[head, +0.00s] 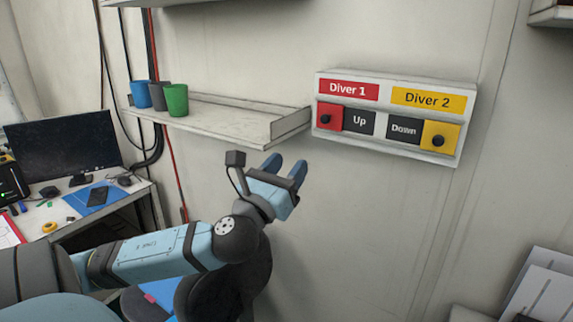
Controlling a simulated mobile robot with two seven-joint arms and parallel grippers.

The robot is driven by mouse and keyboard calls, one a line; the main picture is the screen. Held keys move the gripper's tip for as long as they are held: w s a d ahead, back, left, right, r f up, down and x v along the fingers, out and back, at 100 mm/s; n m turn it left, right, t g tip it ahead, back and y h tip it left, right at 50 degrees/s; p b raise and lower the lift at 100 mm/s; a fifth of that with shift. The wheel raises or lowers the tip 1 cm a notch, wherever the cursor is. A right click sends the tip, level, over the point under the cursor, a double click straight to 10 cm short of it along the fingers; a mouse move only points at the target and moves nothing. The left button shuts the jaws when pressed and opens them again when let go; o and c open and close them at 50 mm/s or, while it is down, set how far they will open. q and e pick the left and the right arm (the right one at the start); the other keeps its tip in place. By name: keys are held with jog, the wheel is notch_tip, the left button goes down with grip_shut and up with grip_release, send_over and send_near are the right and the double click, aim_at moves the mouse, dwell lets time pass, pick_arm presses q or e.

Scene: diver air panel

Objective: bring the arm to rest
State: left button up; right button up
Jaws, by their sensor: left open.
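My left gripper (286,167) is open and empty, in front of the wall, below the right end of the shelf and to the lower left of the air panel. Its two blue fingers point up and stand apart, touching nothing I can see. My left arm (160,256) comes in from the lower left and is bent. The air panel (388,97) hangs on the wall at the upper right, with a red Diver 1 label, a yellow Diver 2 label, and dark Up and Down plates beside black knobs. My right gripper does not show.
A wall shelf (228,124) with blue, grey and green cups (176,101) is above the arm. A desk (128,194) with a monitor (62,143) stands at the left. Papers (540,290) are at the lower right. The wall below the panel is clear.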

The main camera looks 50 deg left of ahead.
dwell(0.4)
pick_arm(q)
jog(key=d+f+n+g+h+p, duration=0.2)
jog(key=f+n+g, duration=0.2)
jog(key=f+n, duration=0.55)
jog(key=d+f+n+g+h+p, duration=0.2)
jog(key=f+n+g, duration=0.15)
jog(key=f, duration=1.15)
jog(key=s+d+f+n+g+h+p, duration=0.1)
jog(key=s+d+f+n+h+p, duration=0.1)
jog(key=s+d+f+n, duration=0.4)
jog(key=s+d+f+n+g+h+p, duration=0.1)
jog(key=s+d+f+n+g+h, duration=0.1)
jog(key=s+d+f+n, duration=0.4)
jog(key=d+f+n, duration=0.5)
jog(key=shift+s+d+h+p, duration=0.2)
jog(key=shift+s+h+p, duration=0.1)
jog(key=shift+s+p, duration=0.05)
jog(key=shift+g, duration=0.25)
